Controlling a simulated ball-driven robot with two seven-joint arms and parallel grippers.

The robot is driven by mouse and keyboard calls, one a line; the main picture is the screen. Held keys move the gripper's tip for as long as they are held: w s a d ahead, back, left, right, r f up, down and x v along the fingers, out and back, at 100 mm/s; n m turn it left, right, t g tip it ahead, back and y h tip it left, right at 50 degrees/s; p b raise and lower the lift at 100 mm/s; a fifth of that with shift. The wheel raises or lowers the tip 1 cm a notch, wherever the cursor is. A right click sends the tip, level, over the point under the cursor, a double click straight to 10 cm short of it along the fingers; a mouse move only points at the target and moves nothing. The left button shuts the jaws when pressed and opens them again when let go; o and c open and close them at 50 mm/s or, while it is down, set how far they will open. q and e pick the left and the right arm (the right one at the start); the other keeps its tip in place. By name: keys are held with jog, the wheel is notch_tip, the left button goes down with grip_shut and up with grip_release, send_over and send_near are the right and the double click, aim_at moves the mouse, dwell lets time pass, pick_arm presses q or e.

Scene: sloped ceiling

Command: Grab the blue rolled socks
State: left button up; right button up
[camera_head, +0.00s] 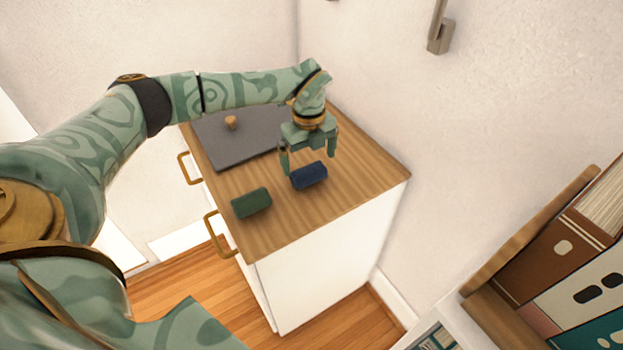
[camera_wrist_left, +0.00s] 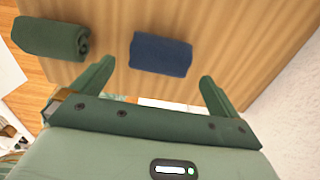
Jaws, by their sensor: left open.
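The blue rolled socks (camera_head: 309,175) lie on the wooden top of a white cabinet, near its right end. In the left wrist view the blue socks (camera_wrist_left: 161,54) lie ahead of the fingertips, between the lines of the two fingers. My left gripper (camera_head: 309,163) is open and empty, pointing down just above and behind the socks; it also shows in the left wrist view (camera_wrist_left: 156,76). The green rolled socks (camera_head: 251,203) lie to the left of the blue ones and also show in the left wrist view (camera_wrist_left: 51,38). My right gripper is not in view.
A dark grey mat or panel (camera_head: 226,150) with a small wooden knob (camera_head: 231,122) lies at the back left of the cabinet top (camera_head: 345,187). A wall stands close behind. A shelf with binders (camera_head: 558,246) is at the right. The cabinet top's front right is clear.

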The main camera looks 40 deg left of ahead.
aim_at(309, 168)
pick_arm(q)
notch_tip(309, 168, down, 7)
jog(key=b, duration=0.3)
jog(key=shift+r, duration=0.35)
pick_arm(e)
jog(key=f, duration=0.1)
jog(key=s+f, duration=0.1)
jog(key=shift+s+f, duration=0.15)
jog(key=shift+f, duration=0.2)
pick_arm(q)
jog(key=c, duration=1)
